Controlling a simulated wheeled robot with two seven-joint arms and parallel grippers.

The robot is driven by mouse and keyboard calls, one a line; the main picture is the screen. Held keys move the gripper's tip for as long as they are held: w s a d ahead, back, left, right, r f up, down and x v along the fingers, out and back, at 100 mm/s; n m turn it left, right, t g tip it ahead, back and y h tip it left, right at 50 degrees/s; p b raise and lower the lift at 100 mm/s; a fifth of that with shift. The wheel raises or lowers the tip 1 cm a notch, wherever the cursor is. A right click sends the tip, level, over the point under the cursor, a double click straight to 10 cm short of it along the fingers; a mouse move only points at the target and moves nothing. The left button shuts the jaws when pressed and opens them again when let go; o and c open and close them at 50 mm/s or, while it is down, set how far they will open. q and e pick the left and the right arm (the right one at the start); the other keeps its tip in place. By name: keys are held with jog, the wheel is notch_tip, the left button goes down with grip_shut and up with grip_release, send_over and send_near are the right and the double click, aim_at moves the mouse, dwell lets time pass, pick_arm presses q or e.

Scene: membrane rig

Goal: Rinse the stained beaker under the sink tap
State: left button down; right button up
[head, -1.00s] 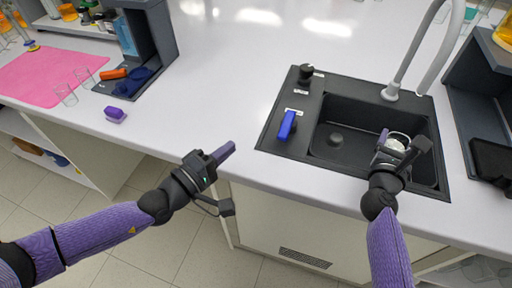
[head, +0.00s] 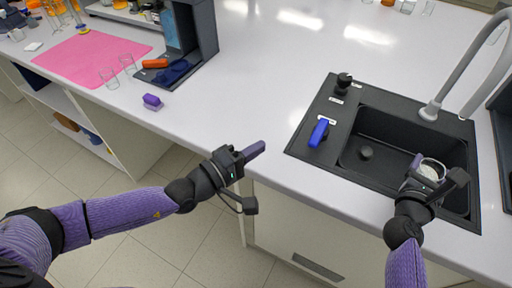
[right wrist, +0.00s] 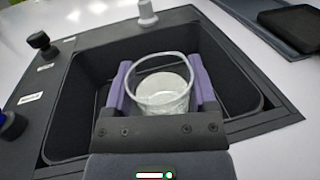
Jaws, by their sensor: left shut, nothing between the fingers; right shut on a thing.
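The beaker (right wrist: 163,92) is clear glass with a whitish patch inside, seen from above in the right wrist view. My right gripper (right wrist: 160,88) is shut on it, one purple finger on each side, and holds it over the front right part of the sink (head: 385,135). The beaker (head: 431,170) is partly covered by my gripper in the head view. A blue lever (head: 319,133) sits on the sink's left panel. My left gripper (head: 256,150) is shut and empty, in front of the counter edge.
A black knob (head: 343,82) stands behind the blue lever. A purple block (head: 152,102), two clear glasses (head: 110,78) and a pink mat (head: 85,55) are at the left. The counter between the block and sink is clear.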

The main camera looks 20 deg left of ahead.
aim_at(440, 177)
dwell(0.4)
